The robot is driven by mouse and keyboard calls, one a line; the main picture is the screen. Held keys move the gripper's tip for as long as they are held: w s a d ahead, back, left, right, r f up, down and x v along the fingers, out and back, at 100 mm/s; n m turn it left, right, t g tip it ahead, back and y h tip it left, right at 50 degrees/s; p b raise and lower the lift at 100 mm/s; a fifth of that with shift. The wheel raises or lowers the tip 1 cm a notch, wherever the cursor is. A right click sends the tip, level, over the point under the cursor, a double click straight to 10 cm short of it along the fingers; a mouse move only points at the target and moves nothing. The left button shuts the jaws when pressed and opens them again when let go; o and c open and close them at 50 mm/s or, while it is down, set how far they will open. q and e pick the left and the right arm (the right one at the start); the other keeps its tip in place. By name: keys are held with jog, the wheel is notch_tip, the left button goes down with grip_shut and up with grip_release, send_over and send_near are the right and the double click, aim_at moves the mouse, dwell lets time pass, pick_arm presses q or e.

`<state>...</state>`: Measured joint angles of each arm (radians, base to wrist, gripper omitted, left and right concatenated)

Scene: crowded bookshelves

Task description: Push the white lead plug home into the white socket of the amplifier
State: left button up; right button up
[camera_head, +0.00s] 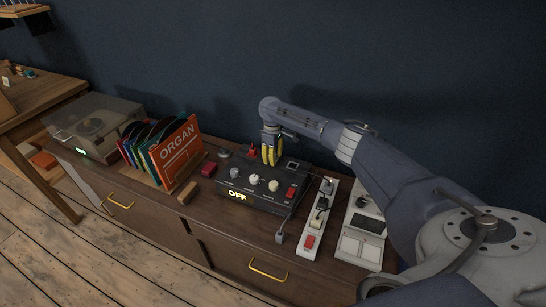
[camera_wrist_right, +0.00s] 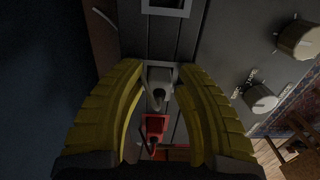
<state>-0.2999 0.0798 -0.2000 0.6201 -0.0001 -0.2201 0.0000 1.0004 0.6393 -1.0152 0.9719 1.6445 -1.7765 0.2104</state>
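The black amplifier (camera_head: 262,189) stands on the sideboard with its display reading OFF. My right gripper (camera_head: 269,156) points down at its back edge, its yellow fingers close together. In the right wrist view the fingertips (camera_wrist_right: 160,66) flank the pale white lead plug (camera_wrist_right: 159,86), and appear to bear on its sides. Its dark lead runs back between the fingers. The white socket is hidden under the plug and fingers, so I cannot tell how deep the plug sits. My left gripper is not in view.
A red plug (camera_head: 252,151) stands just left of my gripper; it also shows in the right wrist view (camera_wrist_right: 154,127). Right of the amplifier lie a power strip (camera_head: 318,219) and a pale device (camera_head: 362,235). Records (camera_head: 166,150) and a turntable (camera_head: 92,124) stand left.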

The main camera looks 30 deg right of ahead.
jog(key=shift+o, duration=1.2)
notch_tip(320, 180, up, 12)
dwell(0.4)
